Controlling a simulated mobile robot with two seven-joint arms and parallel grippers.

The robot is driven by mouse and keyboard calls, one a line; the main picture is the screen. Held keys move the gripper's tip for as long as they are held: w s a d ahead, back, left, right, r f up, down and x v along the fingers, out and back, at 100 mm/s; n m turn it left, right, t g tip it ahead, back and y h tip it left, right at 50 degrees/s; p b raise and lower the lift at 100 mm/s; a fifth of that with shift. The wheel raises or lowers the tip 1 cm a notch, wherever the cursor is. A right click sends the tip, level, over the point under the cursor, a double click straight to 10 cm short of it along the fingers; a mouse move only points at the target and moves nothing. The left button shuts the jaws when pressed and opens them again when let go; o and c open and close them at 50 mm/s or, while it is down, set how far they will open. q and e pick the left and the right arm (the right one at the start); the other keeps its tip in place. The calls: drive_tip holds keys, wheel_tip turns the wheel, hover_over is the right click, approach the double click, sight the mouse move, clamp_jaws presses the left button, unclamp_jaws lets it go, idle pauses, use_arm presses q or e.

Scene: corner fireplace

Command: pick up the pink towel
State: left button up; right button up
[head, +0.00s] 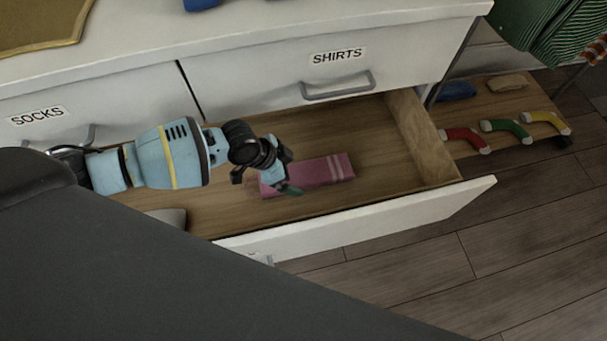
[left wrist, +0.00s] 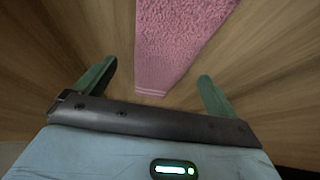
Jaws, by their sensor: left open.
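The pink towel (head: 322,172) lies folded in a long strip on the wooden floor of an open drawer (head: 350,130). It has pale stripes near its right end. My left gripper (head: 284,190) is over the towel's left end in the head view. In the left wrist view, the gripper (left wrist: 155,88) is open, with its two green fingers apart. The towel (left wrist: 175,45) shows ahead, and its near end is between the fingers or just beyond them. I cannot tell whether the fingers touch it. My right gripper is not in view.
The drawer's white front panel (head: 400,213) stands on the near side. Closed drawers labelled SHIRTS (head: 338,56) and SOCKS (head: 38,115) are above. A grey-white object (head: 168,216) lies at the drawer's left. Colored socks (head: 506,131) lie on a low shelf at right.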

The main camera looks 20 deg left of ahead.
sight(296, 174)
use_arm(q)
drive_tip(key=b+x, duration=0.1)
drive_tip(key=x, duration=0.3)
drive_tip(key=shift+a+f, duration=0.1)
drive_tip(key=shift+a, duration=0.1)
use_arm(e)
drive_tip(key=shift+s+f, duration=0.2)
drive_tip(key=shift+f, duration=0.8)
use_arm(q)
drive_tip(key=shift+c, duration=0.3)
drive_tip(key=c, duration=1.1)
